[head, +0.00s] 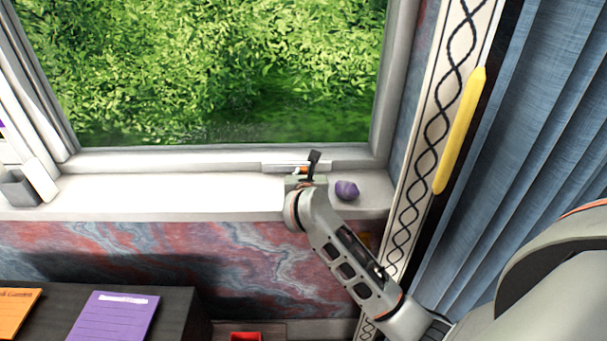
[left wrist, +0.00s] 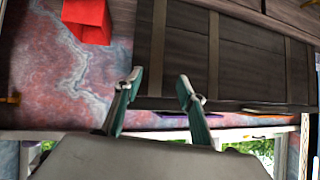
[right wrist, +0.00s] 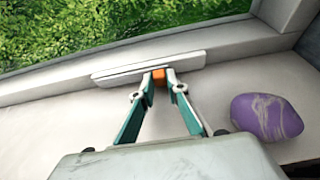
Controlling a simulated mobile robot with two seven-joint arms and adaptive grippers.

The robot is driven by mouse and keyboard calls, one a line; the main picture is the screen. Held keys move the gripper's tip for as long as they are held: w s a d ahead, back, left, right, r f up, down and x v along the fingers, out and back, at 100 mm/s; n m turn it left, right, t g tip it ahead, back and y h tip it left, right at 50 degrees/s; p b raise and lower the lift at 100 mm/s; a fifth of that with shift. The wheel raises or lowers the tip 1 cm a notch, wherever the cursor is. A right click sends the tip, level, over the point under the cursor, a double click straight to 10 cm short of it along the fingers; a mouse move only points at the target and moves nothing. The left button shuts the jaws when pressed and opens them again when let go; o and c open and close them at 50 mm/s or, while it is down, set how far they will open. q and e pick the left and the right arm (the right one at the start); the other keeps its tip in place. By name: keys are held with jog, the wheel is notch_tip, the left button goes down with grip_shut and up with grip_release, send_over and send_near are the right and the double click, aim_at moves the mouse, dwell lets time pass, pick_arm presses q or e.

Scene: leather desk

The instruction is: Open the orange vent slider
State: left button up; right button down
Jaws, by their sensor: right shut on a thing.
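The orange vent slider (right wrist: 159,77) sits on a pale vent strip (right wrist: 110,75) at the base of the window frame. In the right wrist view my right gripper (right wrist: 160,75) has its fingertips closed around the orange slider. In the head view the slider is a small orange spot (head: 302,168), partly hidden by my right gripper (head: 308,166) in front of it. My left gripper (left wrist: 157,80) is open and empty in the left wrist view, in front of a dark wooden surface. It does not show in the head view.
A purple marbled stone (right wrist: 266,117) lies on the white sill (head: 150,196), just right of my right gripper. A yellow bar (head: 460,130) and blue curtain (head: 520,130) are at the right. A red box (left wrist: 87,20) is near my left gripper.

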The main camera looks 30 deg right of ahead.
jog(key=shift+s+d, duration=0.3)
jog(key=shift+d, duration=0.35)
jog(key=shift+s+d, duration=0.3)
jog(key=shift+d, duration=0.3)
jog(key=c, duration=2)
grip_release()
jog(key=shift+o, duration=0.2)
jog(key=shift+a, duration=0.1)
jog(key=v, duration=1.2)
jog(key=shift+r, duration=0.1)
jog(key=shift+c, duration=0.4)
